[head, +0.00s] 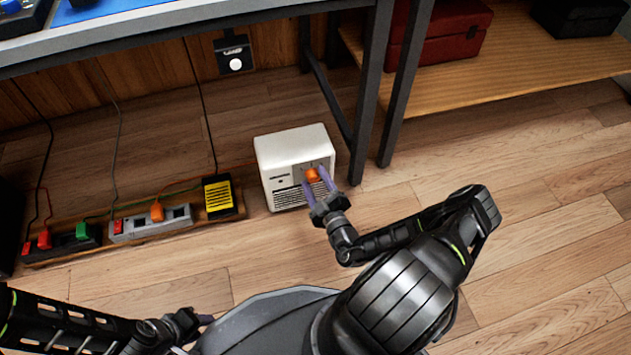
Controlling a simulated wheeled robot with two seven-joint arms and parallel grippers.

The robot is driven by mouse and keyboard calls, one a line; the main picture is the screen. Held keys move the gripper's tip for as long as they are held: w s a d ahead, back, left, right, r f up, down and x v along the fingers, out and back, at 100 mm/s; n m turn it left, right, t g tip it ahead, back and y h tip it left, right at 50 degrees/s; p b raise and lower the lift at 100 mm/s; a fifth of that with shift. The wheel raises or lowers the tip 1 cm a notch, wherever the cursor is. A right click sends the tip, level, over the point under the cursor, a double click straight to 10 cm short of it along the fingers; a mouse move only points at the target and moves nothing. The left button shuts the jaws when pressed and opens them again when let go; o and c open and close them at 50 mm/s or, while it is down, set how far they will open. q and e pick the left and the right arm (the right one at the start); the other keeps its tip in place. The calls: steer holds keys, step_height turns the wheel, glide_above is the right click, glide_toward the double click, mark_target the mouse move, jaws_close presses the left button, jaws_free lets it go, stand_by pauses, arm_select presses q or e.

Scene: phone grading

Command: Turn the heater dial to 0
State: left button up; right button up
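A small white heater (288,148) stands on the wooden floor in the middle of the head view. Its orange dial (312,175) is on the front face, which also has dark vent slots. My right gripper (313,176) is at the front of the heater, its two purple fingers apart, one on each side of the dial. I cannot tell whether they touch it. The dial's pointer and numbers are too small to read. My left gripper (204,320) is low at the bottom left, away from the heater; its fingers are mostly hidden.
Power strips (150,222) with coloured plugs and a yellow-and-black adapter (218,195) lie left of the heater. A table leg (372,90) stands close behind its right side. A wooden shelf (520,70) holds a red box (455,30). Floor at the right is clear.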

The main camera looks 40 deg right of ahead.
jaws_close()
stand_by(0.4)
arm_select(q)
steer(key=shift+r, duration=0.25)
arm_select(e)
steer(key=n+p, duration=0.3)
steer(key=n, duration=0.1)
steer(key=shift+r+p, duration=0.2)
steer(key=shift+p, duration=0.2)
steer(key=n+g+p, duration=0.1)
steer(key=n+p, duration=0.2)
steer(key=n, duration=0.2)
steer(key=shift+a+p, duration=0.1)
steer(key=shift+p, duration=0.3)
steer(key=n+h+p, duration=0.1)
steer(key=n+p, duration=0.1)
steer(key=n, duration=0.1)
steer(key=shift+g, duration=0.3)
arm_select(q)
step_height(320, 180, up, 12)
steer(key=s+p, duration=0.2)
steer(key=shift+s+d+f+g, duration=0.2)
steer(key=shift+d+g, duration=0.1)
steer(key=shift+g, duration=0.1)
arm_select(e)
steer(key=n, duration=0.4)
steer(key=shift+f+n, duration=0.25)
steer(key=shift+n, duration=0.15)
